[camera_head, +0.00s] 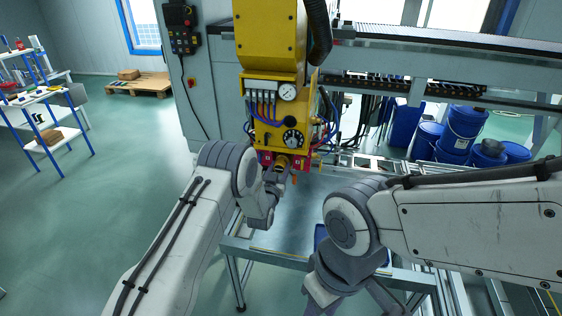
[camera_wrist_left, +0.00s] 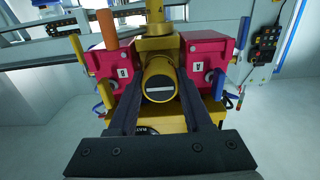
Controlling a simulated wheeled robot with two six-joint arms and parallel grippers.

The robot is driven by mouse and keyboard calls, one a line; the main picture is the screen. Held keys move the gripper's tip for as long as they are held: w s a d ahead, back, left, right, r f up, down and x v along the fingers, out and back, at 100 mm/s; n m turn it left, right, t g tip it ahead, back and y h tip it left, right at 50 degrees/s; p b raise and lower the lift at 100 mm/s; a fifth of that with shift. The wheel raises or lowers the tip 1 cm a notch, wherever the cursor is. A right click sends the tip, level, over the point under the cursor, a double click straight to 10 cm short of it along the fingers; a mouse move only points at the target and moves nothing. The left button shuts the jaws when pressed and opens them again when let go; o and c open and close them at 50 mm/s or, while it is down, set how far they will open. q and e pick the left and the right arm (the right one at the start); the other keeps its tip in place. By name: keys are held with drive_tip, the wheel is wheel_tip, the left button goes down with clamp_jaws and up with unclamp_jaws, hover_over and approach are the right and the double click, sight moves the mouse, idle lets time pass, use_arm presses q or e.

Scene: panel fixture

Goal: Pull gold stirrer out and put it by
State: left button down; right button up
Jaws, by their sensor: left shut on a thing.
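The gold stirrer (camera_wrist_left: 158,82) shows in the left wrist view as a gold cylinder with a black, slotted end face. It sits between two red blocks (camera_wrist_left: 112,65) (camera_wrist_left: 208,60) of the yellow machine. My left gripper (camera_wrist_left: 158,98) is shut on it, one dark finger on each side. In the head view my left gripper (camera_head: 281,172) is at the machine's lower front, below the dials, and its fingers are small and partly hidden. The stirrer still appears to be in the machine. My right arm's wrist is at the bottom of the head view; its fingertips do not show.
The yellow machine (camera_head: 268,38) carries gauges, hoses and cables close to my left gripper. A metal table (camera_head: 290,215) lies below, with a blue tray (camera_head: 322,240) partly hidden behind my right arm. Blue drums (camera_head: 465,125) stand at the right.

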sight(279, 168)
use_arm(q)
drive_tip(key=shift+s+a+p, duration=0.25)
drive_tip(key=shift+s+p, duration=0.1)
drive_tip(key=shift+s, duration=0.85)
drive_tip(key=shift+s+a+p, duration=0.2)
drive_tip(key=shift+s+p, duration=0.1)
drive_tip(key=shift+s, duration=0.9)
idle(0.4)
drive_tip(key=shift+s+a, duration=0.1)
drive_tip(key=shift+s, duration=0.45)
drive_tip(key=shift+s+a+p, duration=0.15)
drive_tip(key=shift+s+p, duration=0.05)
drive_tip(key=shift+s, duration=0.75)
drive_tip(key=shift+s+a+p, duration=0.15)
drive_tip(key=shift+s, duration=0.8)
